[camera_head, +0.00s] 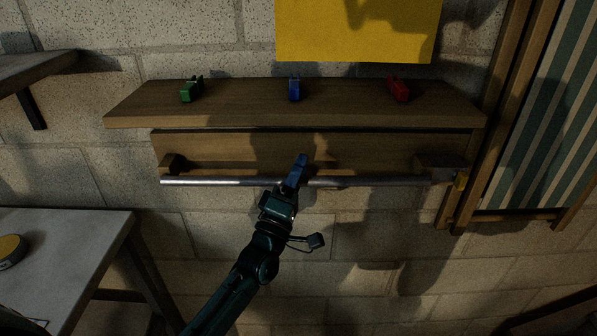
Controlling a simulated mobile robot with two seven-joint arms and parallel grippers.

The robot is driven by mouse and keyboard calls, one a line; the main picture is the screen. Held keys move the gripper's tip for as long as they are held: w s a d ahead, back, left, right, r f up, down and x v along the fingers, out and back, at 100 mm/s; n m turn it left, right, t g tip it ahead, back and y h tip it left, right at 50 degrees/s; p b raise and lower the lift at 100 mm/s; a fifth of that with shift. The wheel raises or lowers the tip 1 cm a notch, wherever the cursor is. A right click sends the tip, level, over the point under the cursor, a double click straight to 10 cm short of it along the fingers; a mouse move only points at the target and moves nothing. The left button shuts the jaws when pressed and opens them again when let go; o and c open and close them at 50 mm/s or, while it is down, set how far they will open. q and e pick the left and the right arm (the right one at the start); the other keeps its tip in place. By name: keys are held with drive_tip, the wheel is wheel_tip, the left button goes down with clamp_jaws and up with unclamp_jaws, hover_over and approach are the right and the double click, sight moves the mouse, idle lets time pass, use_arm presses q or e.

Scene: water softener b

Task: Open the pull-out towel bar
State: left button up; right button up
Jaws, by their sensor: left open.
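The pull-out towel bar is a thin metal rod (215,182) running across the front of a wooden wall shelf unit (235,118). Dark brackets hold it at the left end (172,164) and the right end (440,167). My left gripper (300,163) reaches up from below to the middle of the rod and covers a short piece of it. It is open. Its fingers overlap the rod in the view; I cannot tell whether the rod lies between them or whether they touch it. My right gripper is not in view.
Green (191,89), blue (294,89) and red (399,89) small items stand on the shelf top. A striped folding chair (540,120) leans at the right, close to the rod's right end. A grey table (75,240) stands at lower left. The wall below the rod is bare.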

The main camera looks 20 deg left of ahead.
use_arm(q)
drive_tip(key=shift+c, duration=0.4)
clamp_jaws()
drive_tip(key=shift+s, duration=0.1)
